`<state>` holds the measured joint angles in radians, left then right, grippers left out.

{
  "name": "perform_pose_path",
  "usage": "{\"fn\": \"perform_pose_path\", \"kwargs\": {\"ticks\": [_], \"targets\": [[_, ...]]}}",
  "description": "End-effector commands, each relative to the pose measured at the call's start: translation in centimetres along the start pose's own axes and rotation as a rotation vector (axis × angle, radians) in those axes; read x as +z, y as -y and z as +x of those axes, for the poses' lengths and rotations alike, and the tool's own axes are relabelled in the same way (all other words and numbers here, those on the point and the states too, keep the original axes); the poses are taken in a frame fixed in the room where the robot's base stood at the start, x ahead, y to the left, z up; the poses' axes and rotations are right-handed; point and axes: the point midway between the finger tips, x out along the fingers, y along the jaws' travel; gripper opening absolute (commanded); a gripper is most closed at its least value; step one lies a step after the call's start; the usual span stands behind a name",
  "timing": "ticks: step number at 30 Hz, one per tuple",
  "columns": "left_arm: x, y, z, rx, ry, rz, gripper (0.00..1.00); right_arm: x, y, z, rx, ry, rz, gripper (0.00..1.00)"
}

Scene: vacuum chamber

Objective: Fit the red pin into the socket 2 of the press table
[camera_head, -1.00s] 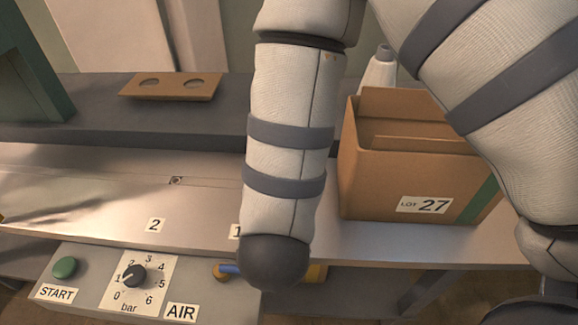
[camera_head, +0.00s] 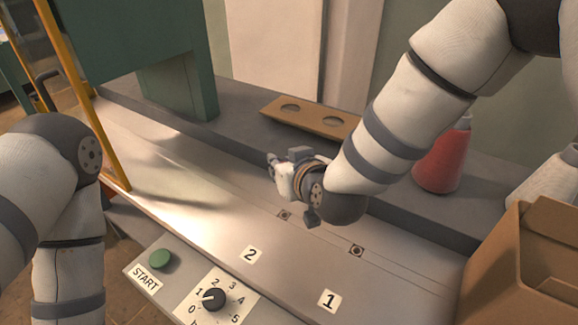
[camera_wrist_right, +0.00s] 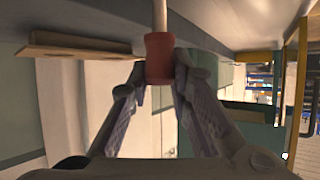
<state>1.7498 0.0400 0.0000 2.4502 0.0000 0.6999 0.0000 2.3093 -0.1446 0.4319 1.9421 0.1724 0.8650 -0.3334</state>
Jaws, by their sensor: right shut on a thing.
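Socket 2 (camera_head: 284,214) lies behind the label 2, and socket 1 (camera_head: 357,250) lies behind the label 1. My right gripper (camera_head: 273,163) is above the table's back part, behind socket 2 in the picture. In the right wrist view its fingers (camera_wrist_right: 160,76) are shut on the red pin (camera_wrist_right: 159,57), whose pale shaft extends past the fingertips. The pin cannot be made out in the head view. My left arm shows at the left, but its gripper is out of frame.
A brown board with two round holes (camera_head: 313,116) lies on the grey ledge behind. A red bottle (camera_head: 440,160) and a cardboard box (camera_head: 525,275) stand at the right. A green press column (camera_head: 180,85) stands at the back left. A control panel (camera_head: 185,280) is in front.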

Motion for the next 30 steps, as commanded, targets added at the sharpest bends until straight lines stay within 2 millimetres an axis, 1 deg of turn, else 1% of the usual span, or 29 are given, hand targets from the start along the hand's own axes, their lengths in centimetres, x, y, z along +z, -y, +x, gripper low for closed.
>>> {"fn": "perform_pose_path", "kwargs": {"ticks": [2,9,15,20,30], "targets": [[-0.3,0.0,-0.3,0.001,-0.013,0.0,0.4,-0.3,0.0,-0.2,0.0,-0.005,-0.001,0.0],[0.8,0.0,0.9,-0.001,0.033,0.0,0.4,2.9,-0.1,1.4,-0.002,0.009,0.005,0.0],[1.4,0.1,1.7,-0.002,0.06,-0.001,0.4,4.7,-0.1,2.3,-0.001,0.006,0.005,0.0],[1.6,0.1,1.9,-0.003,0.068,-0.001,0.4,5.2,-0.1,2.6,-0.001,0.002,0.004,0.0],[1.6,0.1,1.9,-0.003,0.066,-0.001,0.4,5.1,-0.1,2.6,0.0,-0.002,0.003,0.0]]}}
